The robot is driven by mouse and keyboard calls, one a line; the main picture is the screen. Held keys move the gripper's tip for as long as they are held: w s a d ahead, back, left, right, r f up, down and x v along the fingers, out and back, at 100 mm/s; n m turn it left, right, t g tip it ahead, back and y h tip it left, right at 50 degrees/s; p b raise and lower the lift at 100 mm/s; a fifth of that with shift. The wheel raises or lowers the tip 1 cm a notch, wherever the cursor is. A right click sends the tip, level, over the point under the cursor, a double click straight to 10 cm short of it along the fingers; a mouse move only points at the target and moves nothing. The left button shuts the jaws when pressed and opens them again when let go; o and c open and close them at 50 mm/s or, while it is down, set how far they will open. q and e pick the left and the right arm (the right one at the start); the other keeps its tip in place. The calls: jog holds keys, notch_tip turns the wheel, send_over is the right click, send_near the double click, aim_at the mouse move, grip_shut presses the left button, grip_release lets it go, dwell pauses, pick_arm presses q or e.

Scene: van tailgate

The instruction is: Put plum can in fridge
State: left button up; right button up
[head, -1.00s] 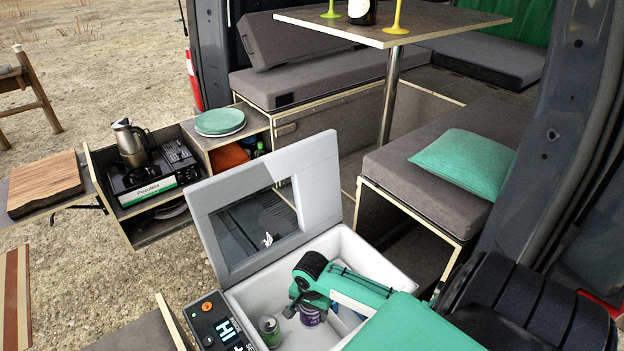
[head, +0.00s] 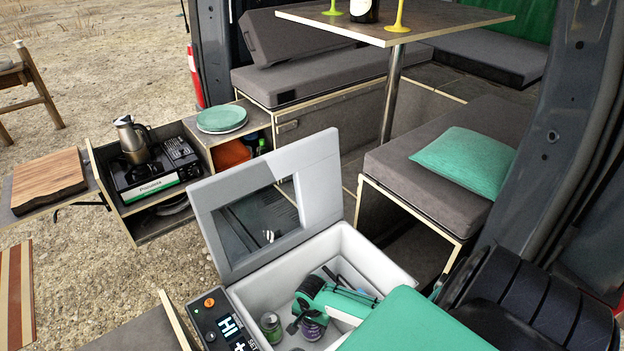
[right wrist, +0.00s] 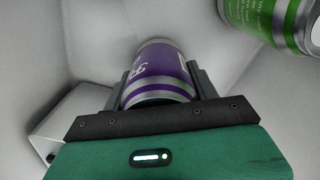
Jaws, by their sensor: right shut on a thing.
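The purple plum can (head: 312,327) is down inside the open white fridge (head: 378,254), near its front left. My right gripper (head: 303,324) reaches into the fridge and is shut on the can. In the right wrist view the plum can (right wrist: 160,72) sits between the two fingers (right wrist: 160,88), with pale fridge walls around it. I cannot tell whether the can touches the fridge floor. A green can (head: 270,326) stands in the fridge just left of the plum can, and shows at the top right of the right wrist view (right wrist: 268,22). My left gripper is not in view.
The fridge lid (head: 270,205) stands open behind the fridge. The control panel (head: 226,322) is on its left. A stove with a kettle (head: 135,140) stands at the left. A bench with a green cushion (head: 464,164) is behind right.

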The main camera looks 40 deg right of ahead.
jog(key=shift+f, duration=0.1)
jog(key=o, duration=1.2)
notch_tip(320, 180, up, 12)
jog(key=shift+r+b, duration=0.15)
jog(key=shift+b, duration=0.35)
